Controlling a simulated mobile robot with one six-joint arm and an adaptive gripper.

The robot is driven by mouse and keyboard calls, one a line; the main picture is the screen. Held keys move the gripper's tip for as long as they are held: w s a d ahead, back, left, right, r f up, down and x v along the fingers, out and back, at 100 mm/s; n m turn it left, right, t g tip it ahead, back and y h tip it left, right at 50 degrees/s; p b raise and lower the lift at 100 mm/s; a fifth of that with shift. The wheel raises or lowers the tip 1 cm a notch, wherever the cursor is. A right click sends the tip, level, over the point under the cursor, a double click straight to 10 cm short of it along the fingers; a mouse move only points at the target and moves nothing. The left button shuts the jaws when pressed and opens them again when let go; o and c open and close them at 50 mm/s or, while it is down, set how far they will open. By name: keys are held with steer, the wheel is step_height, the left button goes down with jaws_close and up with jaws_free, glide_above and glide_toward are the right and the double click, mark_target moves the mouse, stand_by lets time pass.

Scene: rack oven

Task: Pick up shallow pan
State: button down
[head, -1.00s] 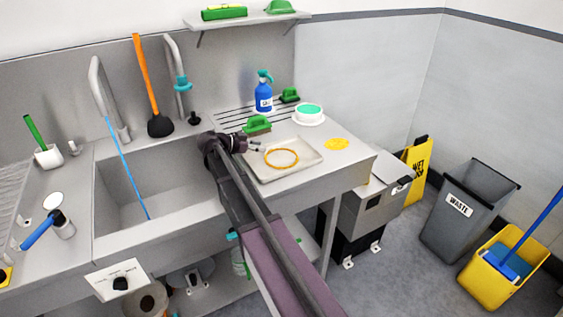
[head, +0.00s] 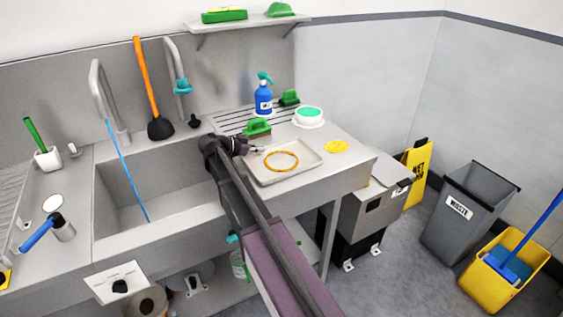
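The shallow pan (head: 300,172) is a pale rectangular tray with a low rim, lying on the counter right of the sink. An orange ring (head: 281,161) lies inside it. My gripper (head: 261,149) is at the pan's upper left side, beside or just over the rim. Its fingertips point right, toward the pan's inside. The fingers are too small here to tell whether they are open, shut or touching the rim. My arm hides part of the counter and sink edge left of the pan.
A green brush (head: 257,127) stands close behind the gripper. A blue spray bottle (head: 263,98), a white tub with a green top (head: 308,116) and a yellow cloth-like item (head: 336,146) are on the counter. The open sink basin (head: 165,190) lies left.

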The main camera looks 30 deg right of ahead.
steer(key=shift+r, duration=0.2)
step_height(320, 180, up, 10)
steer(key=p, duration=1)
steer(key=shift+f, duration=0.2)
steer(key=shift+s, duration=0.1)
stand_by(0.9)
